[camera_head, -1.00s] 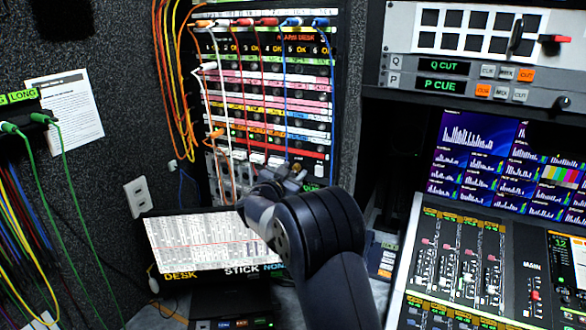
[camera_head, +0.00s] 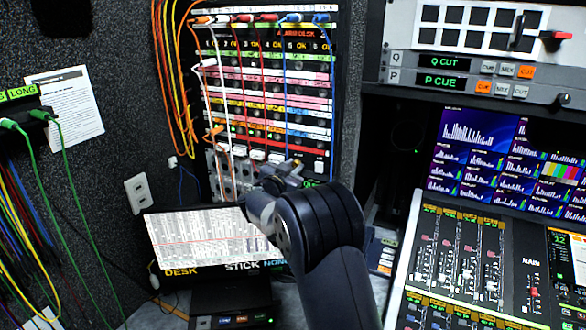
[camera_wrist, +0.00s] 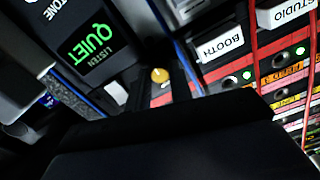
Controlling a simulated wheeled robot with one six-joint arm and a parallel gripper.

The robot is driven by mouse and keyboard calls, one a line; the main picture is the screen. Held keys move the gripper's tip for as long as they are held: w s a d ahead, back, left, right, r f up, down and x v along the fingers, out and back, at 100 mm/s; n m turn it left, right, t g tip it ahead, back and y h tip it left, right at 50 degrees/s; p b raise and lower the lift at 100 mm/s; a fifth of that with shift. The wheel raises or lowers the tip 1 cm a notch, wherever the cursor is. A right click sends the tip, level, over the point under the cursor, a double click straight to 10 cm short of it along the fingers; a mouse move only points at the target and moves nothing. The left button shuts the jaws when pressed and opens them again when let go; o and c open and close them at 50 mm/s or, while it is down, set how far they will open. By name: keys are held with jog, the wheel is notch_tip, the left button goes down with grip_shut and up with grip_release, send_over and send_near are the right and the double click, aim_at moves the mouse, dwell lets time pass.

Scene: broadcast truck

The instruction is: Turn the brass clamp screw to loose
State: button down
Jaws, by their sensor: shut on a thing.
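My gripper (camera_head: 288,172) is at the lower edge of the patch rack in the head view, its jaws closed. The wrist view shows a small round brass screw (camera_wrist: 160,75) with a pale mark on its face, beside the lit QUIET panel (camera_wrist: 88,42). A large dark block fills the lower part of that view and hides the fingertips, so the contact between jaws and screw is not visible.
The patch rack (camera_head: 265,45) with hanging coloured cords is just above my gripper. A tilted screen (camera_head: 205,238) stands to the left of my arm. The mixing desk (camera_head: 465,255) and monitors (camera_head: 480,160) are to the right. Green cables hang at far left.

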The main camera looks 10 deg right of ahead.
jog(key=shift+m+b, duration=0.3)
